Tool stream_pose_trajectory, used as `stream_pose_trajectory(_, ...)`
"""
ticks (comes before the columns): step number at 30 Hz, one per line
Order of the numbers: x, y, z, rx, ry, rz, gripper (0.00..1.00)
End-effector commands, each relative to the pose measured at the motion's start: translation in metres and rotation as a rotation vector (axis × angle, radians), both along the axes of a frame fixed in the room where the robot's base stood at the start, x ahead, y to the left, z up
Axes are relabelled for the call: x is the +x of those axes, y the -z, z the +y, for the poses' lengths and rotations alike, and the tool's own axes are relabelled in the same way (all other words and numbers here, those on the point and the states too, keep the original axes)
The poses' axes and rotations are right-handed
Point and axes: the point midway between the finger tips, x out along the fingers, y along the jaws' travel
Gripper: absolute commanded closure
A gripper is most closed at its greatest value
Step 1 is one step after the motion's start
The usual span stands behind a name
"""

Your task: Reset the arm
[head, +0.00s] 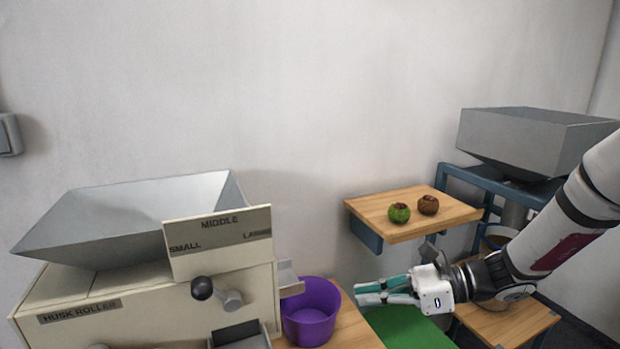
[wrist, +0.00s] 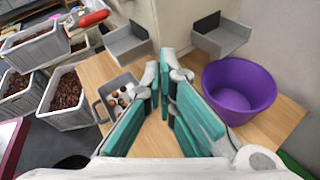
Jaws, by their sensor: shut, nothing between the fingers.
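My gripper (head: 362,291) is shut and empty, with teal finger pads. In the head view it points left, above a green surface and to the right of the purple bowl (head: 310,312). In the wrist view the fingertips of my gripper (wrist: 170,66) come together over the wooden table (wrist: 95,72). The purple bowl (wrist: 238,88) stands to the right of the fingers there and looks empty. My arm comes in from the right in the head view.
The husk roller machine (head: 150,290) stands at left. A wooden shelf (head: 385,232) holds a green ball (head: 399,213) and a brown ball (head: 428,204). A grey hopper (head: 530,140) stands at right. The wrist view shows a small grey bin (wrist: 104,98) with chestnuts and larger filled bins (wrist: 66,112).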

Motion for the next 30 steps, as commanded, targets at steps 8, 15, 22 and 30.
stream_pose_trajectory(8, -0.079, -0.027, 0.016, -0.38, -0.376, -0.307, 1.0)
stream_pose_trajectory(15, -0.136, -0.048, 0.003, -0.67, -0.688, -0.573, 1.0)
stream_pose_trajectory(22, -0.181, -0.07, -0.023, -0.928, -0.974, -0.828, 1.0)
stream_pose_trajectory(30, -0.218, -0.097, -0.06, -1.206, -1.272, -1.105, 1.0)
